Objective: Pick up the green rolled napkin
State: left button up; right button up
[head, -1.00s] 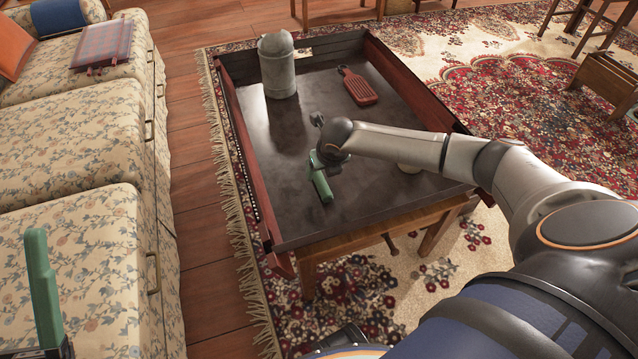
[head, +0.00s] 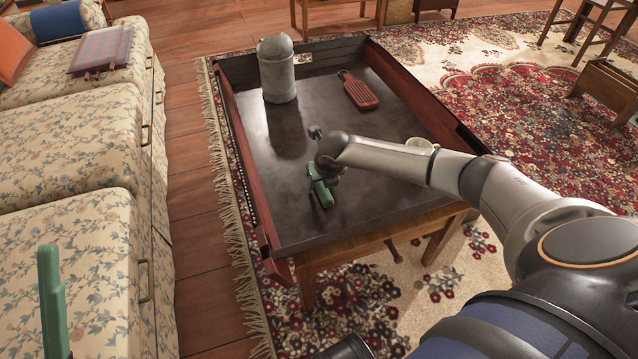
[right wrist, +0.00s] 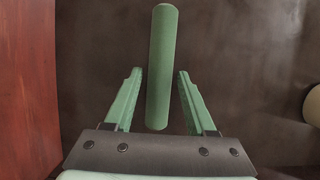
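The green rolled napkin (head: 323,194) lies on the dark tray-like top of the low table, partly hidden by my right gripper in the head view. In the right wrist view the napkin (right wrist: 162,65) lies lengthwise, its near end between the two green fingers. My right gripper (right wrist: 158,74) is open, with a gap showing on each side of the napkin. In the head view the right gripper (head: 321,182) is at the napkin. One green finger of my left gripper (head: 52,300) shows at the lower left, away from the table; its opening cannot be told.
The table has raised reddish sides (head: 243,150). A cream cup (head: 421,143) is partly behind my right arm. A floral sofa (head: 70,150) is at left.

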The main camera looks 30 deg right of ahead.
grip_shut()
dwell(0.4)
